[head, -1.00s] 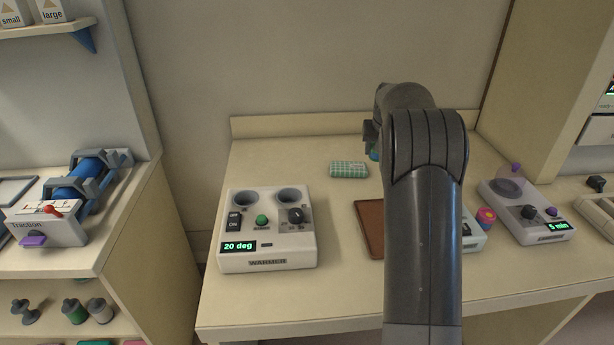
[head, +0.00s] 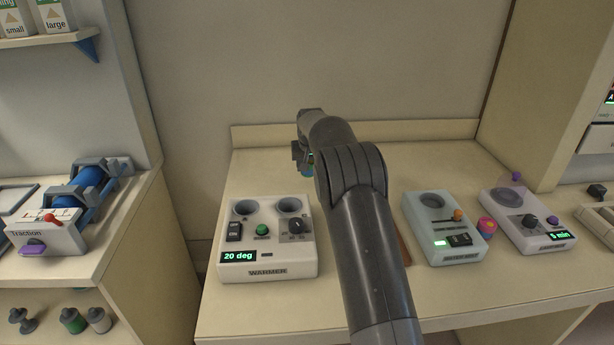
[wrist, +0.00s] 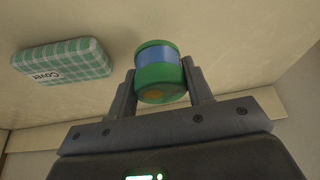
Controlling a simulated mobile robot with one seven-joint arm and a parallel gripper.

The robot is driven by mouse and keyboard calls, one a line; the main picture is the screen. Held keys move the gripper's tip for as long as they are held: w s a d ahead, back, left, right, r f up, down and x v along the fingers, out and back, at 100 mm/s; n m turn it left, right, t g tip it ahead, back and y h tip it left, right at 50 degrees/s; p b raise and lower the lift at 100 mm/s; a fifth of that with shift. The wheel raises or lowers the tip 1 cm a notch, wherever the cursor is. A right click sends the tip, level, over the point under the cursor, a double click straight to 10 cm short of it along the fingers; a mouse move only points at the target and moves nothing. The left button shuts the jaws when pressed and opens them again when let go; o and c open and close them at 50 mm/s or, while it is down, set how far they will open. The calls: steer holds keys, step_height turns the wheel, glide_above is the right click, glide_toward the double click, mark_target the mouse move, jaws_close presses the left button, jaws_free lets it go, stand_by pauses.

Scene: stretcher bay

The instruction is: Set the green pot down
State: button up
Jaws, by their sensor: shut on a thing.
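The green pot (wrist: 160,52) is a small round pot with a blue band. In the wrist view it sits between the two fingers of my gripper (wrist: 163,80), which is shut on it. I cannot tell whether the pot touches the table.
The white warmer (head: 266,262), reading 20 deg, stands at front left with two round wells. A green checked packet marked Cover (wrist: 65,62) lies near the pot in the wrist view. A pale device (head: 440,222) and a timer box (head: 540,238) stand right.

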mark_target(307, 175)
steer(key=shift+w+a+f, duration=0.1)
steer(key=shift+a+f, duration=0.15)
steer(key=shift+f, duration=1.9)
steer(key=shift+f, duration=0.15)
steer(key=o, duration=1)
